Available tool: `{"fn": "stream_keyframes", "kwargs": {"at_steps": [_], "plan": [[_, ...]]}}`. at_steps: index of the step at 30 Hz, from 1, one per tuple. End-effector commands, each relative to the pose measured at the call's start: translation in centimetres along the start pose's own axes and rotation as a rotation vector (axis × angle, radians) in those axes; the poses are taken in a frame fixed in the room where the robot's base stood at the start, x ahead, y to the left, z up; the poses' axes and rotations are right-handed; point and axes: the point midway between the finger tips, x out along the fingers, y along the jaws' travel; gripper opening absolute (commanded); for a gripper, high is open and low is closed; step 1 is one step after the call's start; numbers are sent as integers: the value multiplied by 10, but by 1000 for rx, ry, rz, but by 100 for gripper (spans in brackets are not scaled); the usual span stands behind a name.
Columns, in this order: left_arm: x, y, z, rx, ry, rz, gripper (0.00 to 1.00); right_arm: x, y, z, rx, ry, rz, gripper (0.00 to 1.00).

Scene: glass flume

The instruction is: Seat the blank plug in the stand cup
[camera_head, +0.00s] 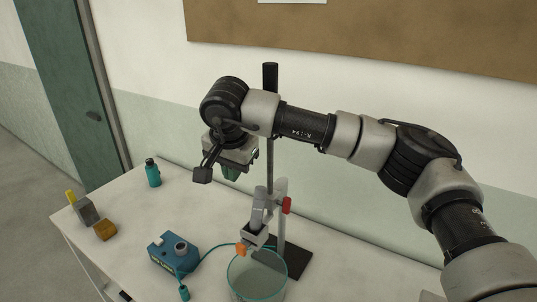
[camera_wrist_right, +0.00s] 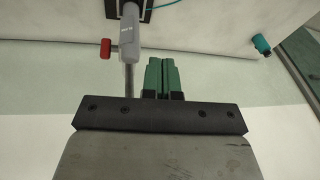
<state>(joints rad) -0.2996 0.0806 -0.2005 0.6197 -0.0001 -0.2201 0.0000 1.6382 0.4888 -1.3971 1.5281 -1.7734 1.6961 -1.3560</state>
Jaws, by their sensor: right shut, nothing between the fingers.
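My right gripper (camera_head: 231,173), with green fingers, hangs in front of the stand's tall pole, above the table. In the right wrist view its fingers (camera_wrist_right: 162,76) are shut together with nothing between them. The stand has a black base (camera_head: 291,258) and a grey upright with a red knob (camera_head: 287,205). A grey body (camera_head: 258,212) is held there, with an orange tip (camera_head: 242,249) at its lower end. A blue box (camera_head: 172,258) has a round grey cup-like part (camera_head: 181,247) on top. I cannot tell for sure which piece is the blank plug or the stand cup. My left gripper is out of view.
A clear round vessel (camera_head: 231,275) with a teal rim stands at the table's front. A teal bottle (camera_head: 152,173), a grey block (camera_head: 87,211) and an ochre block (camera_head: 105,230) are at the left.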

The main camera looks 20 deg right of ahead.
Motion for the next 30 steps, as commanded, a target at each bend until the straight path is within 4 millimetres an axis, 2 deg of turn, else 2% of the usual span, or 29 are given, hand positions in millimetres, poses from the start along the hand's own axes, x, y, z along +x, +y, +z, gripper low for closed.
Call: {"fn": "stream_keyframes", "kwargs": {"at_steps": [4, 11, 24, 30], "plan": [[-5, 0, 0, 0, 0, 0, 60, -3, 18, -20, -22, 57, 97, 0], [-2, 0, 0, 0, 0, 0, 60, 2, 26, -26, -33, 76, 138, 0], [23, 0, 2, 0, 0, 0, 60, 48, 32, -28, -32, 74, 134, 0], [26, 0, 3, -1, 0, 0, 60, 56, 34, -30, -32, 74, 134, 0]]}}
